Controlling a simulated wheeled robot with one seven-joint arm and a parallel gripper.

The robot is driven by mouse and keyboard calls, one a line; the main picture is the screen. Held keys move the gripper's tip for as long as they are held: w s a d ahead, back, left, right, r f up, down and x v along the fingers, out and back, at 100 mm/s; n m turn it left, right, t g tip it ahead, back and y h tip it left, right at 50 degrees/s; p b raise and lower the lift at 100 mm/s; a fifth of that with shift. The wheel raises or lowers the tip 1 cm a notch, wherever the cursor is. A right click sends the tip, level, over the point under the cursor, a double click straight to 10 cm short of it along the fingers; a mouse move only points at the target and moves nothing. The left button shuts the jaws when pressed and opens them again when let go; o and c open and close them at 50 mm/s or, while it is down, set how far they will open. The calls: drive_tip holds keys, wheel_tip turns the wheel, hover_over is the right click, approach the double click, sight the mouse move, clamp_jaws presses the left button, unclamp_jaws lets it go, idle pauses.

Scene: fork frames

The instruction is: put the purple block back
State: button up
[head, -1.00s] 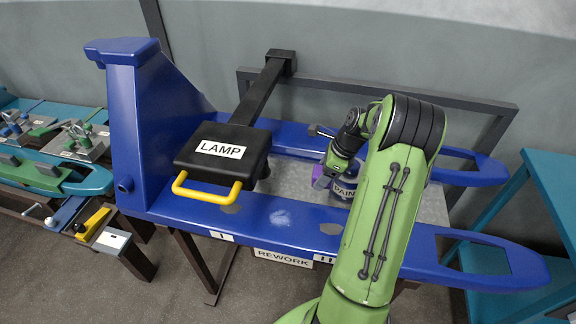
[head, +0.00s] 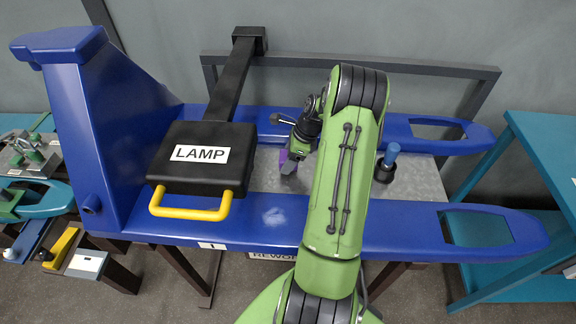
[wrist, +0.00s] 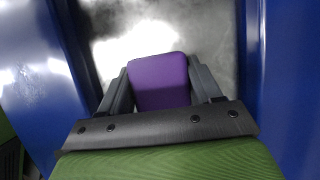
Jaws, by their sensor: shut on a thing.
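The purple block (wrist: 160,82) is between the two dark fingers of my gripper (wrist: 161,90) in the wrist view, with grey metal surface beyond it. In the head view a small part of the purple block (head: 288,162) shows below my gripper (head: 291,158), over the grey plate between the two blue rails. My gripper is shut on it. I cannot tell whether the block touches the plate. My green arm hides part of the plate.
A black lamp (head: 200,158) with a yellow handle (head: 190,210) hangs left of my gripper. A dark cup (head: 385,170) with a blue-topped item stands right of my arm. Blue rails (head: 420,222) flank the plate. A teal table (head: 545,170) stands at right.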

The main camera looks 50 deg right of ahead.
wheel_tip(320, 180, down, 2)
drive_tip(key=shift+f, duration=0.15)
drive_tip(key=shift+f, duration=0.1)
drive_tip(key=o, duration=1.2)
drive_tip(key=p+v, duration=0.3)
drive_tip(key=v, duration=0.9)
